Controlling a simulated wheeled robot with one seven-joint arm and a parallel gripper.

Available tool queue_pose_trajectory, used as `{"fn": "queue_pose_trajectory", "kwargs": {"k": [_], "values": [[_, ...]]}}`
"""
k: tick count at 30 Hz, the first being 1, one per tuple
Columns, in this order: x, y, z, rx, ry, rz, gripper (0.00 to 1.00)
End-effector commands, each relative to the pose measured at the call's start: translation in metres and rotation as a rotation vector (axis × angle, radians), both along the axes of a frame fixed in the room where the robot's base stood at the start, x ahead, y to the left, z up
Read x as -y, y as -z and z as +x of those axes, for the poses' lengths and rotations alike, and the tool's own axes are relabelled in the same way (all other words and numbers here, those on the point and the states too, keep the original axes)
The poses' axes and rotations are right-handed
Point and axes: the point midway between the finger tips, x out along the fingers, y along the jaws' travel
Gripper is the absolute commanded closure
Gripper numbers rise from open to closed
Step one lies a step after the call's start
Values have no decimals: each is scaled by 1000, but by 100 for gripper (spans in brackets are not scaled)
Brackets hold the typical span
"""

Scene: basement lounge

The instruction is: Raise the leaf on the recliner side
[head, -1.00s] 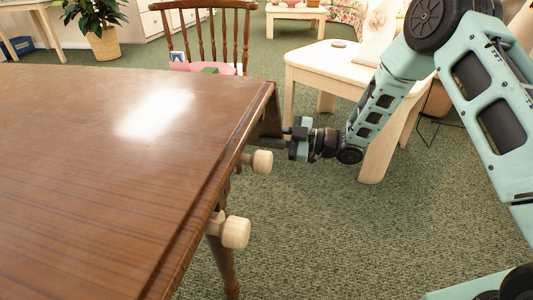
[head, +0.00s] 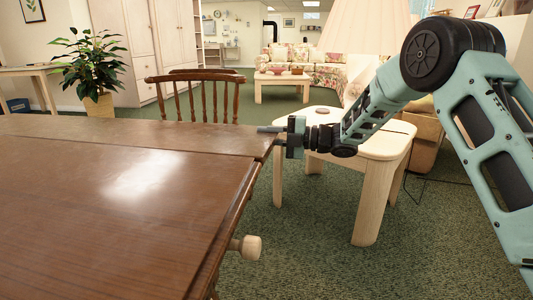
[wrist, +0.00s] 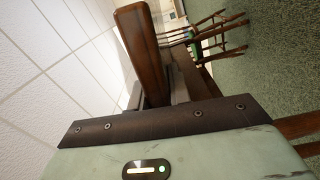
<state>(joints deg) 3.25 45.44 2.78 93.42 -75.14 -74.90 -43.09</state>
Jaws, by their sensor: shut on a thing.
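The brown wooden table (head: 110,200) fills the lower left of the head view. Its leaf (head: 190,137) is on the far side, beyond a seam, and looks about level with the main top. My gripper (head: 271,130) is shut on the leaf at its right end. In the wrist view the leaf (wrist: 140,48) shows as a thick brown panel between the dark fingers. A pale wooden knob (head: 247,246) sticks out below the table's right edge. The underside of the leaf is hidden in the head view.
A spindle-back chair (head: 200,98) stands just beyond the leaf. A pale side table (head: 365,143) is behind my arm, with a lamp (head: 365,25) over it. A potted plant (head: 95,70) stands far left.

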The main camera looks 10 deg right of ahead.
Motion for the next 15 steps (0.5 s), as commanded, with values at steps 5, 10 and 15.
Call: {"fn": "queue_pose_trajectory", "kwargs": {"k": [5, 10, 15], "values": [[2, -23, 2, 87, 4, -34, 100], [2, -33, 2, 129, 4, -51, 100], [2, -37, 1, 148, 4, -59, 100]]}}
